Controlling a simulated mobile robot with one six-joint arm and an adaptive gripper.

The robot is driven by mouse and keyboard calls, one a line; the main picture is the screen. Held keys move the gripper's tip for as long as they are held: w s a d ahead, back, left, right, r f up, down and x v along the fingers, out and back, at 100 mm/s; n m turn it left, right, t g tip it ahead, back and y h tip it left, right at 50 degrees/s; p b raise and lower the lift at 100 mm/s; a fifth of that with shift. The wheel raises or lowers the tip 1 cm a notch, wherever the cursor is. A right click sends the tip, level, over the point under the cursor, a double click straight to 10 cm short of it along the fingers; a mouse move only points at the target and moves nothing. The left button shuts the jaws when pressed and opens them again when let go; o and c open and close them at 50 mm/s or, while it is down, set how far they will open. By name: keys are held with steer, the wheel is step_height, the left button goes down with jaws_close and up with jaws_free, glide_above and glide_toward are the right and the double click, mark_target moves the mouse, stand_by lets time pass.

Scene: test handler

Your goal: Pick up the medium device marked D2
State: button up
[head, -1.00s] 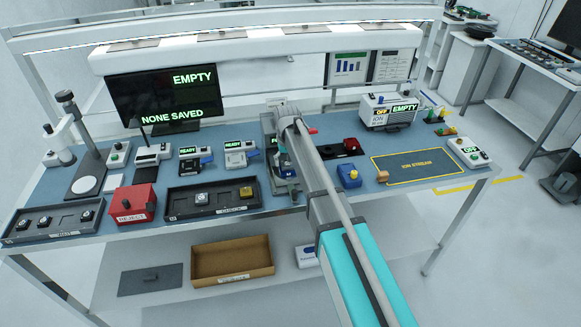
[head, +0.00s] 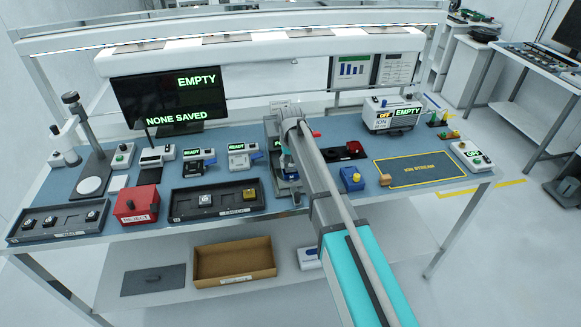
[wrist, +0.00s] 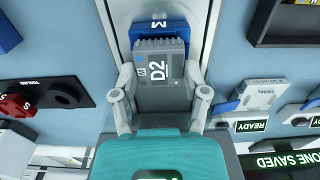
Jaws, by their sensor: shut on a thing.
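The medium device marked D2 (wrist: 160,85) is a grey, ribbed block with a white "M" and "D2" label, in the middle of the wrist view. My gripper (wrist: 160,78) is shut on it, with one finger on each side. In the head view my arm and gripper (head: 290,188) reach down to the station at the bench's middle, and the device there is mostly hidden.
A red reject box (head: 135,203) and a dark tray (head: 180,209) with small devices stand left of my gripper.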

mark_target(290, 164)
steer(key=shift+r+p, duration=1.95)
steer(key=shift+r, duration=0.15)
steer(key=shift+r, duration=0.15)
